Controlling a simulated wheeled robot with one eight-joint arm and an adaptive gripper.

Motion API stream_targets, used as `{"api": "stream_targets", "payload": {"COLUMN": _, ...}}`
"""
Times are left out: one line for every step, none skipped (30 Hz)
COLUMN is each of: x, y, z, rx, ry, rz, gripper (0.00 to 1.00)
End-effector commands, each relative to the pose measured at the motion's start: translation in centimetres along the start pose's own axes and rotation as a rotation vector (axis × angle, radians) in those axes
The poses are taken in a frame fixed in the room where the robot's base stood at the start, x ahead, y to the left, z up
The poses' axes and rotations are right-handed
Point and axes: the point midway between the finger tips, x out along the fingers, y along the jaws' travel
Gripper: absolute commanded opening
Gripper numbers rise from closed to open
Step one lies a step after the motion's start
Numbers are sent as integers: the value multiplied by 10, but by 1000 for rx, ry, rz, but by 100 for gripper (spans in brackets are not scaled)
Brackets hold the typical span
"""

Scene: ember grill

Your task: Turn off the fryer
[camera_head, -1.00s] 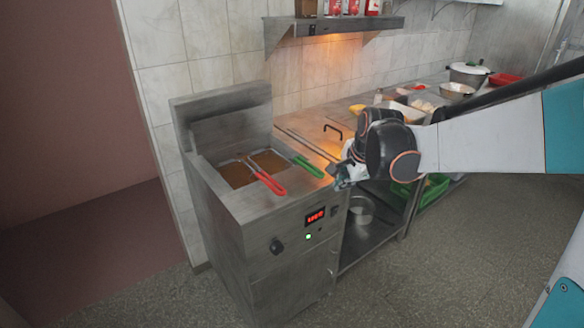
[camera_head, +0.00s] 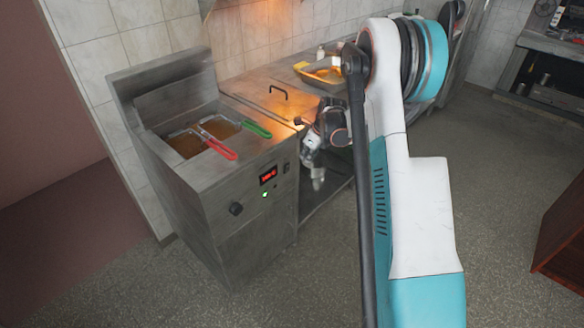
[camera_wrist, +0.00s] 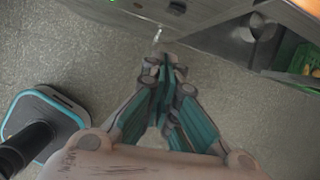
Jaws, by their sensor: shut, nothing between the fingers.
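The fryer (camera_head: 215,232) is a steel cabinet at the left in the head view. Its front panel has a lit red display (camera_head: 268,176), a green light (camera_head: 265,195), a black knob (camera_head: 236,208) and a dark switch (camera_head: 286,167) right of the display. Two baskets with a red handle (camera_head: 222,149) and a green handle (camera_head: 256,128) sit in the oil. My gripper (camera_head: 318,184) hangs in front of the counter, right of the fryer and apart from its panel. In the wrist view my gripper (camera_wrist: 160,66) is shut and empty, pointing toward the cabinet fronts.
A steel counter (camera_head: 255,88) with a black handle adjoins the fryer. A tray of food (camera_head: 322,74) sits further along it. Open shelving lies below, with a green crate (camera_wrist: 303,62) at right in the wrist view. The floor (camera_head: 320,280) in front is clear.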

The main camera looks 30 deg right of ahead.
Motion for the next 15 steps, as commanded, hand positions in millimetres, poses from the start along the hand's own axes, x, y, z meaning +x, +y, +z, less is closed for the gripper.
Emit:
{"api": "stream_targets", "payload": {"x": 6, "y": -5, "z": -3, "rx": 32, "ry": 1, "rz": 4, "gripper": 0}}
{"api": "stream_targets", "payload": {"x": 9, "y": -6, "z": -5, "rx": 50, "ry": 1, "rz": 6, "gripper": 0}}
{"api": "stream_targets", "payload": {"x": 12, "y": -8, "z": -7, "rx": 69, "ry": 2, "rz": 9, "gripper": 0}}
{"api": "stream_targets", "payload": {"x": 15, "y": -9, "z": -8, "rx": 82, "ry": 2, "rz": 10, "gripper": 0}}
{"api": "stream_targets", "payload": {"x": 16, "y": -10, "z": -9, "rx": 92, "ry": 2, "rz": 11, "gripper": 0}}
{"api": "stream_targets", "payload": {"x": 18, "y": -11, "z": -10, "rx": 101, "ry": 2, "rz": 13, "gripper": 0}}
{"api": "stream_targets", "payload": {"x": 19, "y": -12, "z": -10, "rx": 107, "ry": 2, "rz": 13, "gripper": 0}}
{"api": "stream_targets", "payload": {"x": 19, "y": -12, "z": -11, "rx": 111, "ry": 3, "rz": 14, "gripper": 0}}
{"api": "stream_targets", "payload": {"x": 20, "y": -12, "z": -11, "rx": 114, "ry": 3, "rz": 14, "gripper": 0}}
{"api": "stream_targets", "payload": {"x": 20, "y": -12, "z": -11, "rx": 114, "ry": 3, "rz": 14, "gripper": 0}}
{"api": "stream_targets", "payload": {"x": 20, "y": -12, "z": -11, "rx": 115, "ry": 3, "rz": 14, "gripper": 0}}
{"api": "stream_targets", "payload": {"x": 20, "y": -12, "z": -11, "rx": 114, "ry": 3, "rz": 14, "gripper": 0}}
{"api": "stream_targets", "payload": {"x": 20, "y": -12, "z": -11, "rx": 114, "ry": 3, "rz": 14, "gripper": 0}}
{"api": "stream_targets", "payload": {"x": 20, "y": -12, "z": -11, "rx": 113, "ry": 3, "rz": 14, "gripper": 0}}
{"api": "stream_targets", "payload": {"x": 20, "y": -12, "z": -11, "rx": 113, "ry": 3, "rz": 14, "gripper": 0}}
